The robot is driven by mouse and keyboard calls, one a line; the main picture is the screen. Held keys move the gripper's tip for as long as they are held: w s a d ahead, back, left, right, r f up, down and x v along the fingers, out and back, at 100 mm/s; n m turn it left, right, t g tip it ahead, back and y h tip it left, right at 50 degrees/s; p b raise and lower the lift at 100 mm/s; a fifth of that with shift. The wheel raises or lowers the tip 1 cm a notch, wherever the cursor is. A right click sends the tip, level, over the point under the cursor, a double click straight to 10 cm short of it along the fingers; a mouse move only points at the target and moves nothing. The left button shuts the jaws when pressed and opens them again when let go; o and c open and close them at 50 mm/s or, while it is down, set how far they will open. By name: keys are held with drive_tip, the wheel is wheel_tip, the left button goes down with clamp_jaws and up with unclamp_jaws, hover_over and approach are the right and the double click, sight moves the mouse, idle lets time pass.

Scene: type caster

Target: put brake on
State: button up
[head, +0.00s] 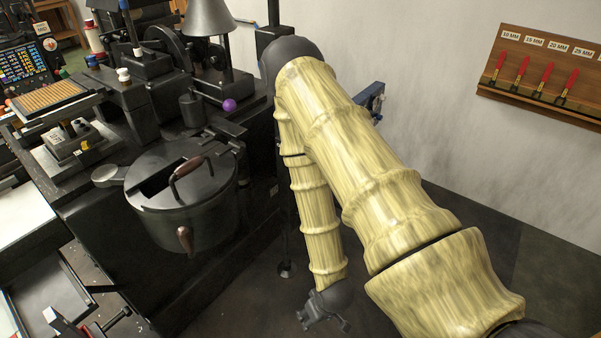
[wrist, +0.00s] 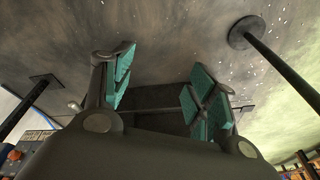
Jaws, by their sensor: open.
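The black type caster machine (head: 215,240) stands at the left in the head view. A lever with a purple ball knob (head: 230,105) shows near its right side. I cannot tell which part is the brake. My gripper (head: 322,318) hangs low at the bottom middle of the head view, near the floor, to the right of the machine and apart from it. In the wrist view my gripper (wrist: 160,88) is open, with teal pads on its fingers and nothing between them. My yellow arm hides part of the machine's right side and the wall behind.
A lidded black pot (head: 190,205) with brown handles sits on the machine's front. A wooden rack (head: 535,90) with red-handled tools hangs on the right wall. A black pole with a round foot (head: 286,270) stands left of my gripper. The floor at right is clear.

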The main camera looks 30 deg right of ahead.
drive_tip(key=w+d+r+t+b, duration=0.15)
drive_tip(key=w+d+b, duration=0.25)
drive_tip(key=w, duration=0.4)
drive_tip(key=w+d+r+t+y+b, duration=0.1)
drive_tip(key=w+d+t+b, duration=0.25)
drive_tip(key=w, duration=0.45)
drive_tip(key=w+d+r+t+b, duration=0.1)
drive_tip(key=w+d+t+b, duration=0.1)
drive_tip(key=w+d+b, duration=0.45)
drive_tip(key=w+d+r+n+t+y+b, duration=0.1)
drive_tip(key=w+d+r+t+b, duration=0.35)
drive_tip(key=d+r, duration=0.2)
drive_tip(key=w+d+r+t+y+b, duration=0.2)
drive_tip(key=w+d+r+t+b, duration=0.25)
drive_tip(key=d+b, duration=0.2)
drive_tip(key=shift+g, duration=0.5)
drive_tip(key=x, duration=0.3)
drive_tip(key=b+x, duration=0.1)
drive_tip(key=x, duration=0.6)
drive_tip(key=shift+w+d+r, duration=0.1)
drive_tip(key=shift+w+r, duration=0.25)
drive_tip(key=shift+r, duration=0.05)
drive_tip(key=shift+c, duration=0.2)
